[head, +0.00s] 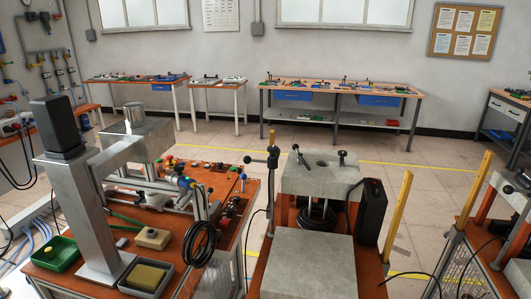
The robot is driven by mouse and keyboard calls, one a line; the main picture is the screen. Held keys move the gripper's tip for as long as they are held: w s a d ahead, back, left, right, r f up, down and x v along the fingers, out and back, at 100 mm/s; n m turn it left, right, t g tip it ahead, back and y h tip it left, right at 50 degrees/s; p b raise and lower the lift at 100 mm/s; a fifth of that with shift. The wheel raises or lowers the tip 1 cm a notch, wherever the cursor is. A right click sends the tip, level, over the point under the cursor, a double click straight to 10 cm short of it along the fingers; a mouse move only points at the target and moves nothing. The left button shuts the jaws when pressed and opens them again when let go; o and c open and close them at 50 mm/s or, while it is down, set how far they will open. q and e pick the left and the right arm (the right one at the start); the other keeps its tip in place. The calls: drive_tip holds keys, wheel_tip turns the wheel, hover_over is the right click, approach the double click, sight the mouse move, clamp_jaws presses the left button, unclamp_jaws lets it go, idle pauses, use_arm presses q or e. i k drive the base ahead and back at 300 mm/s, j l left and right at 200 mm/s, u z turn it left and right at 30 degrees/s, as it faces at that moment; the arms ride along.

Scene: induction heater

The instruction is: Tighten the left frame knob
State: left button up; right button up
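A grey block-shaped frame (322,176) stands on an orange table right of the picture's middle. A small black knob (342,156) sits on its top right. A dark lever-like handle (301,160) sits at its top left. Left of the block, an upright post carries a black handle with a rounded end (249,160). I cannot tell for sure which of these is the left frame knob, nor how tight any is. Neither of my grippers is in view, and nothing is touching these parts.
A metal column with a black box (58,125) stands at the left. An orange bench with hoses (203,240), a green tray (54,254) and a small beige box (152,238) lies near it. A grey slab (308,268) is in front. Yellow posts (397,215) stand right.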

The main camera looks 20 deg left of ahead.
sight(178, 168)
drive_tip(key=u, duration=1.3)
drive_tip(key=i+j+u, duration=0.15)
drive_tip(key=j+u, duration=0.2)
drive_tip(key=i+j+u, duration=0.35)
drive_tip(key=k, duration=0.1)
